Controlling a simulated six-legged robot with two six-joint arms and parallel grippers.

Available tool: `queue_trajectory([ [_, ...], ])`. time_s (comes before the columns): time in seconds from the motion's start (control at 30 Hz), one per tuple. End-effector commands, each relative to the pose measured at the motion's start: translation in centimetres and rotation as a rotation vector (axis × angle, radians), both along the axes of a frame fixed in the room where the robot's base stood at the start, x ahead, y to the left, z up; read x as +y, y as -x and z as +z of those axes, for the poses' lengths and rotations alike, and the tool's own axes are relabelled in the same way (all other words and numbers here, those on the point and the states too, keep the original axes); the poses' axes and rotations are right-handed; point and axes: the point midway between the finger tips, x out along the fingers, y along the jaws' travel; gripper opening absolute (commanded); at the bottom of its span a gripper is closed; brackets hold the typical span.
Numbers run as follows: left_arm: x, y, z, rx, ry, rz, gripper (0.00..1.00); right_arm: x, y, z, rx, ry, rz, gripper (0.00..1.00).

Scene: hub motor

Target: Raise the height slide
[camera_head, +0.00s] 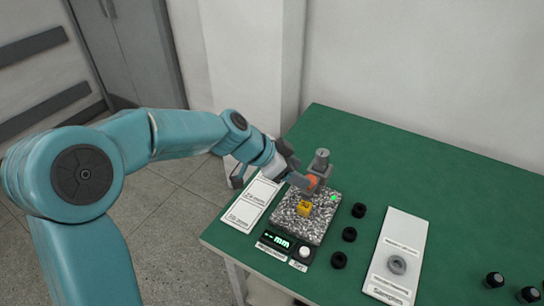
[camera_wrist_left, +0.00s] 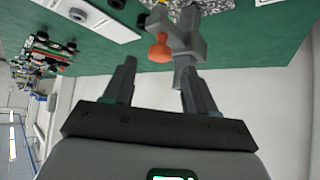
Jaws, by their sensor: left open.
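The height gauge stands on a speckled granite plate (camera_head: 310,222) on the green table. Its grey column (camera_head: 321,160) rises at the plate's back edge. The grey slide with an orange knob (camera_head: 312,181) sits low on the column. My left gripper (camera_head: 292,168) is open beside the column, on its left, with nothing between the fingers. In the left wrist view the two fingers (camera_wrist_left: 156,75) point toward the orange knob (camera_wrist_left: 160,49) and the slide (camera_wrist_left: 187,42). The knob appears just beyond the fingertips, with the right finger close to the column. My right gripper is not in view.
A yellow block (camera_head: 304,208) sits on the granite plate. A display reading "-- mm" (camera_head: 277,240) is at its front. Black rings (camera_head: 349,234) lie to its right, beside a white board (camera_head: 398,255) with a grey ring. A white label card (camera_head: 253,203) lies left. The table's back right is clear.

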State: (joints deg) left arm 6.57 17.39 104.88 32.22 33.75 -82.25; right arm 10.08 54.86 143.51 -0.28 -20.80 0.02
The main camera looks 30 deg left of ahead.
Motion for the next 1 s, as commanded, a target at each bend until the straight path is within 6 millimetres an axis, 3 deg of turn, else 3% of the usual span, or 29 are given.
queue_trajectory([
  [0.2, 3.2, 2.9, 4.3, -0.005, -0.001, 0.006, 0.56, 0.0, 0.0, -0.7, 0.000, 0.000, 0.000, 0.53],
  [0.43, 5.6, 5.1, 7.5, -0.001, -0.001, 0.003, 0.56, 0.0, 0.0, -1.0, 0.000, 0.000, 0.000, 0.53],
  [0.6, 6.2, 5.8, 8.5, 0.000, -0.002, 0.001, 0.56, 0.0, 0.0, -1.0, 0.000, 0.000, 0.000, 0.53],
  [1.0, 6.3, 5.9, 8.6, 0.001, 0.000, 0.001, 0.56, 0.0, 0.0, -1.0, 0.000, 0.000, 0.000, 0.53],
])
